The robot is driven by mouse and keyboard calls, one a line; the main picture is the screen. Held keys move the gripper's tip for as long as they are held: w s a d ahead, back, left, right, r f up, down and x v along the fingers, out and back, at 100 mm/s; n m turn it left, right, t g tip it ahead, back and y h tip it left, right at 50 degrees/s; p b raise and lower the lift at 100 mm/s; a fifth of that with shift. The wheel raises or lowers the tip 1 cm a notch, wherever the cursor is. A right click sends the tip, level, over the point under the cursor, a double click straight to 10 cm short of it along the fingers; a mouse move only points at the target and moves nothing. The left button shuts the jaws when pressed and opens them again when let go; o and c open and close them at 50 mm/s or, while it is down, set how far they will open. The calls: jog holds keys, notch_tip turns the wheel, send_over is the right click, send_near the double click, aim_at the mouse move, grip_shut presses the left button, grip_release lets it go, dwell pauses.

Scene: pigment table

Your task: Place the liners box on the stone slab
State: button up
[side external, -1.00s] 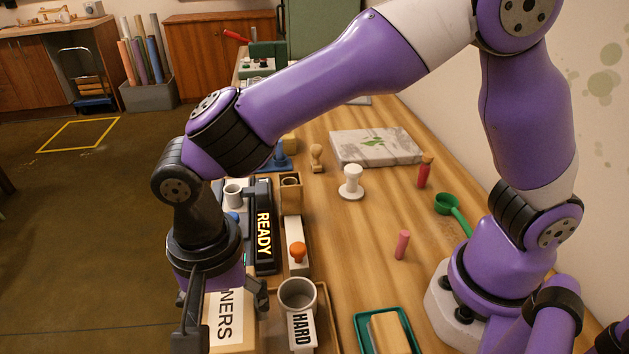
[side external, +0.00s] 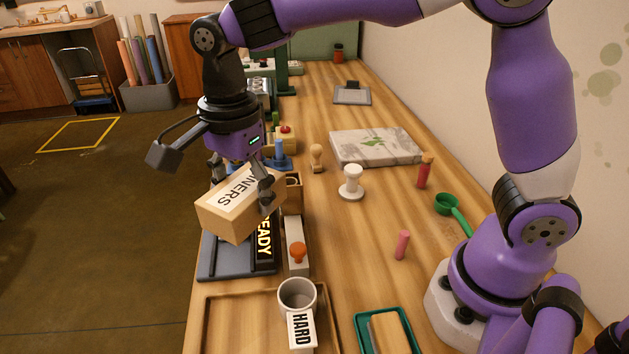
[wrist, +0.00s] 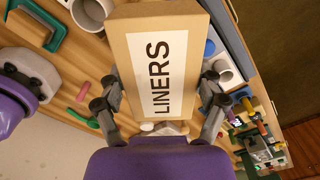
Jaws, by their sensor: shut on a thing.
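The liners box (side external: 228,207) is a tan box with a white label; the wrist view shows "LINERS" on the box (wrist: 162,68). My gripper (side external: 241,182) is shut on the box and holds it tilted in the air, above the scale-like dark device and the READY sign at the table's left side. In the wrist view my gripper's fingers (wrist: 160,105) flank the box on both sides. The stone slab (side external: 376,147) is a pale, flat slab with a green leaf mark, lying on the table to the right of and beyond the gripper. Its top is bare apart from the mark.
A white stamp-like piece (side external: 351,184) and a wooden stamp (side external: 317,158) stand between the box and the slab. A red bottle (side external: 424,172) stands by the slab's front right corner. A grey mug (side external: 297,297) and HARD block (side external: 302,331) are at the front.

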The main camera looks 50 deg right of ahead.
jog(key=w+d+m, duration=0.2)
jog(key=d+m, duration=0.1)
jog(key=d, duration=0.5)
jog(key=w+d+m, duration=0.3)
jog(key=d, duration=0.5)
jog(key=m, duration=0.4)
send_over(379, 148)
jog(key=f, duration=0.5)
jog(key=shift+w+a+f, duration=0.1)
jog(key=shift+a+f, duration=0.1)
jog(key=shift+d+f, duration=0.2)
jog(key=shift+f, duration=1.9)
jog(key=shift+f, duration=0.2)
jog(key=o, duration=1.1)
